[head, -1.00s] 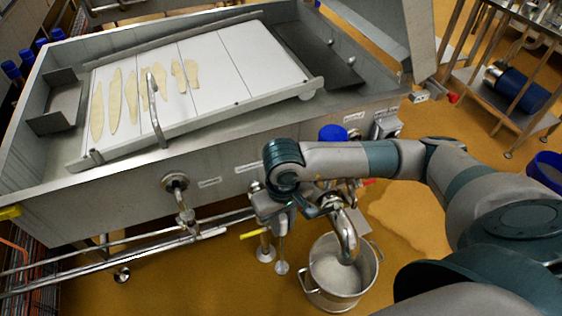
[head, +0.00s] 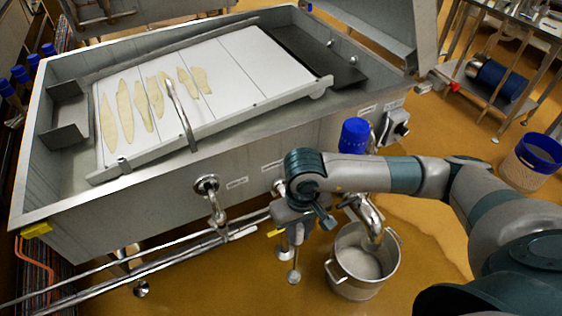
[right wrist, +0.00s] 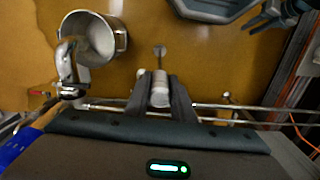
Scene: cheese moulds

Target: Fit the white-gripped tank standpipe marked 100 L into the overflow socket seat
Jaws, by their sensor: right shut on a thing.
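My right gripper (right wrist: 160,100) is shut on a whitish, cylindrical piece (right wrist: 159,92), seen end-on between the two dark fingers in the right wrist view. It fits the standpipe's white grip, but no 100 L mark is readable. In the head view the right gripper (head: 296,212) hangs in front of the steel vat (head: 150,205), above the floor, and largely hides what it holds. I cannot pick out the overflow socket seat. A dark claw-like shape at the top right of the right wrist view may be my left gripper (right wrist: 280,14); its jaws are unclear.
A steel pot (head: 362,265) stands on the floor under a bent outlet pipe (head: 370,215), right of the gripper. A second outlet (head: 208,188) and long pipes run along the vat's front. A blue-topped item (head: 355,136) stands behind my forearm. A blue-rimmed bucket (head: 533,160) is farther right.

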